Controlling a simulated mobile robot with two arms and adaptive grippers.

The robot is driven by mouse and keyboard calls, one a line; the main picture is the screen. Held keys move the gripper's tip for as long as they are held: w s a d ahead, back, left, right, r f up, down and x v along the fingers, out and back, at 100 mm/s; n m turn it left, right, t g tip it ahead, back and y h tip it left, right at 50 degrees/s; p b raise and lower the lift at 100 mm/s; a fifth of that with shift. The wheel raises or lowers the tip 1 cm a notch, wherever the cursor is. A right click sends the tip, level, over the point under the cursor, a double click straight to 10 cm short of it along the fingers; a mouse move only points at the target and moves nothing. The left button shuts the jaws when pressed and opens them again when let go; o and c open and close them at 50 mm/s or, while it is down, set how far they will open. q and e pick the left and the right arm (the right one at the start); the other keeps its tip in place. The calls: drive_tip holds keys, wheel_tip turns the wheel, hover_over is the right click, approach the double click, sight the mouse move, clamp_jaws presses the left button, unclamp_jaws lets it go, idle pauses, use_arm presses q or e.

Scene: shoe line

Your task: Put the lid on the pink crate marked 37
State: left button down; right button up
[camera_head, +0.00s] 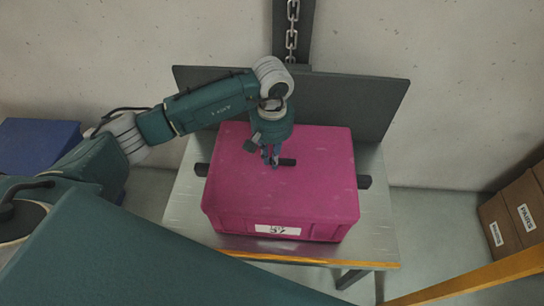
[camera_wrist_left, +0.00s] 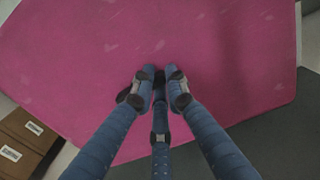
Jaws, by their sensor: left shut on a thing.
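The pink crate (camera_head: 240,226) stands on a metal-topped table, with a white label (camera_head: 277,230) on its near side. The mark on the label looks upside down and is hard to read. A flat pink lid (camera_head: 322,160) covers the crate's top, and I cannot tell whether it is fully seated. My left gripper (camera_head: 271,159) points down at the lid's middle, shut on its short dark handle (camera_head: 288,162). In the left wrist view the gripper's fingers (camera_wrist_left: 160,78) close together over the pink lid (camera_wrist_left: 230,35). My right gripper is not in view.
The table (camera_head: 185,208) has narrow bare strips around the crate. A dark upright panel (camera_head: 375,105) stands behind it, with a hanging chain (camera_head: 291,30) above. Brown boxes (camera_head: 517,215) sit at the right, and a blue box (camera_head: 38,143) at the left.

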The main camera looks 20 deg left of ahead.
use_arm(q)
drive_tip(key=shift+f+b, duration=0.1)
drive_tip(key=shift+b, duration=0.4)
idle(0.6)
drive_tip(key=c, duration=1.3)
unclamp_jaws()
drive_tip(key=shift+o, duration=0.2)
drive_tip(key=shift+r+p, duration=1.35)
drive_tip(key=shift+r, duration=2.15)
